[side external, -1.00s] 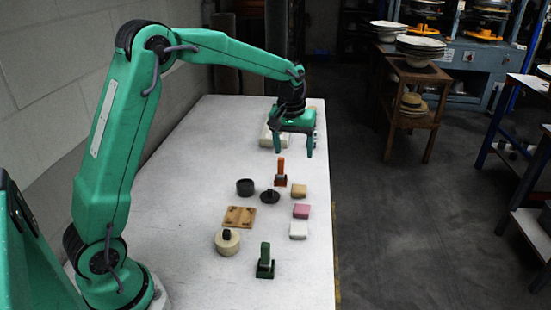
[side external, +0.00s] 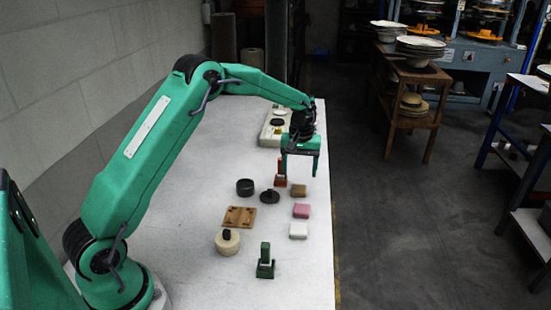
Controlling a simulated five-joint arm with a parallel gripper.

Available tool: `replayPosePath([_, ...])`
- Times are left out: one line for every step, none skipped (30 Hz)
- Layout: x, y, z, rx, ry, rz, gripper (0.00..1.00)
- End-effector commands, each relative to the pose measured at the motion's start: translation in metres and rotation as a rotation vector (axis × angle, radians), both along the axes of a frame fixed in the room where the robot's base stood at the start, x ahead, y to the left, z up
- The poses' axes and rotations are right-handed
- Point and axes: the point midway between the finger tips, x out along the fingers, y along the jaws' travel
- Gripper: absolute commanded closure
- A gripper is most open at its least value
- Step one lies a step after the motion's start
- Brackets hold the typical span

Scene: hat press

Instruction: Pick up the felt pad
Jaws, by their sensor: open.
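A thick cream round piece (side external: 227,243) with a dark knob on top sits near the front of the white table; it may be the felt pad, but I cannot tell for sure. A dark disc with a knob (side external: 269,197) and a dark round cup (side external: 245,187) sit behind it. My gripper (side external: 300,173) is open and empty, fingers pointing down, well behind and to the right of the cream piece. It hangs by the orange upright piece (side external: 281,172), partly covering it, and near the tan block (side external: 299,190). Its exact height is hard to judge.
A wooden board (side external: 239,217) lies in the middle. A pink block (side external: 301,211) and a white block (side external: 298,230) line the right side. A green upright stand (side external: 265,264) is in front. A pale tray (side external: 268,137) stands farther back. The table's left part is clear.

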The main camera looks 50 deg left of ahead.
Motion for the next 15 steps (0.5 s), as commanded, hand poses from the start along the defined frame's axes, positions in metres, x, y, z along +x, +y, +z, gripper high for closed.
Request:
replayPosePath([0.000, 0.000, -0.005, -0.001, 0.002, 0.000, 0.31])
replayPosePath([0.000, 0.000, -0.007, 0.000, 0.001, 0.000, 0.31])
replayPosePath([0.000, 0.000, -0.009, -0.001, 0.001, -0.001, 0.31])
replayPosePath([0.000, 0.000, -0.011, -0.001, 0.001, -0.001, 0.31])
replayPosePath([0.000, 0.000, -0.011, -0.001, 0.001, -0.001, 0.31])
replayPosePath([0.000, 0.000, -0.012, -0.001, 0.001, -0.001, 0.31])
replayPosePath([0.000, 0.000, -0.012, 0.000, 0.000, -0.001, 0.31])
replayPosePath([0.000, 0.000, -0.012, 0.000, 0.000, -0.001, 0.31])
replayPosePath([0.000, 0.000, -0.012, 0.000, 0.000, -0.001, 0.31])
replayPosePath([0.000, 0.000, -0.012, 0.000, 0.000, -0.001, 0.31])
replayPosePath([0.000, 0.000, -0.013, -0.001, 0.001, -0.001, 0.31])
replayPosePath([0.000, -0.001, -0.015, 0.000, 0.001, -0.001, 0.31])
replayPosePath([-0.001, -0.001, -0.017, 0.000, 0.001, -0.001, 0.31])
replayPosePath([-0.001, -0.001, -0.019, -0.001, 0.002, -0.001, 0.31])
replayPosePath([0.000, -0.001, -0.022, 0.000, 0.001, -0.001, 0.31])
